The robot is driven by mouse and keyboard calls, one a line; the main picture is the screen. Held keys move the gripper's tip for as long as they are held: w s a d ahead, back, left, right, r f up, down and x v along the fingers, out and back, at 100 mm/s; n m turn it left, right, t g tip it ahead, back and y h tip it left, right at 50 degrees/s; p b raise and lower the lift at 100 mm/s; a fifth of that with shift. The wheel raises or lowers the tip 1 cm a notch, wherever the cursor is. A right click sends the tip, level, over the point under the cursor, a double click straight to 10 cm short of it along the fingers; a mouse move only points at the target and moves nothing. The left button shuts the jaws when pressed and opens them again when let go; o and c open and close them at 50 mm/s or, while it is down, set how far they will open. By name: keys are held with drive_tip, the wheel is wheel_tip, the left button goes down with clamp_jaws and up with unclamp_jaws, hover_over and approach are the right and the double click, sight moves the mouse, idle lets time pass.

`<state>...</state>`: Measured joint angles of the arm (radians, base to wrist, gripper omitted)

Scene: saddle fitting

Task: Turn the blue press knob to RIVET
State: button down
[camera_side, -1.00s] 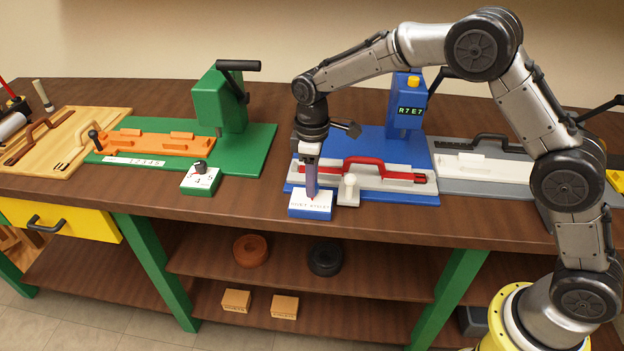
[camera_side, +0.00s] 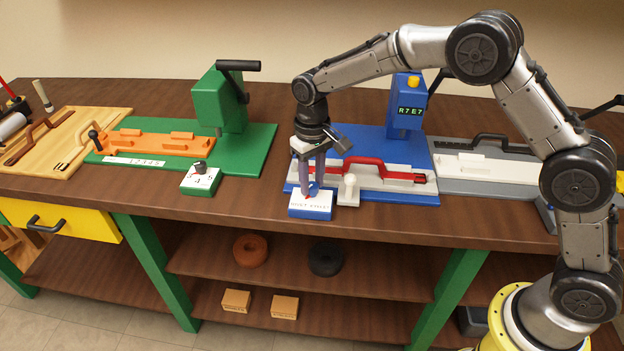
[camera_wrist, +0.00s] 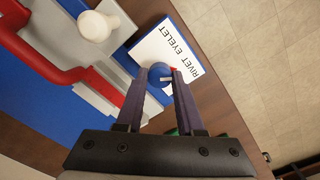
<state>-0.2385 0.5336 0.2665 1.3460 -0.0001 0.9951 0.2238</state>
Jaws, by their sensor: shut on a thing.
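The blue press (camera_side: 407,105) stands on its blue base behind a white-and-blue selector box (camera_side: 311,206). In the wrist view the box's white label (camera_wrist: 182,50) reads RIVET EYELET. The blue knob (camera_wrist: 159,73) sits at the label's edge, with a small red mark beside its right side, near the fingertip. Which word the knob points at I cannot tell. My gripper (camera_wrist: 162,78) is shut on the knob, one finger on each side of it. In the side view my gripper (camera_side: 312,190) points straight down, its fingers largely hiding the knob.
A red handle (camera_side: 368,164) lies in the grey fixture right behind the box, with a white round-topped post (camera_side: 348,188) close to the right of my fingers. The press display (camera_side: 411,111) reads R7 E7. A green press (camera_side: 222,105) with its own knob box stands left.

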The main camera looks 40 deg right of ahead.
sight(313, 184)
idle(0.3)
drive_tip(key=c, duration=0.5)
unclamp_jaws()
drive_tip(key=shift+r, duration=0.15)
wheel_tip(313, 184, up, 14)
drive_tip(key=shift+f, duration=0.2)
drive_tip(key=shift+d, duration=0.1)
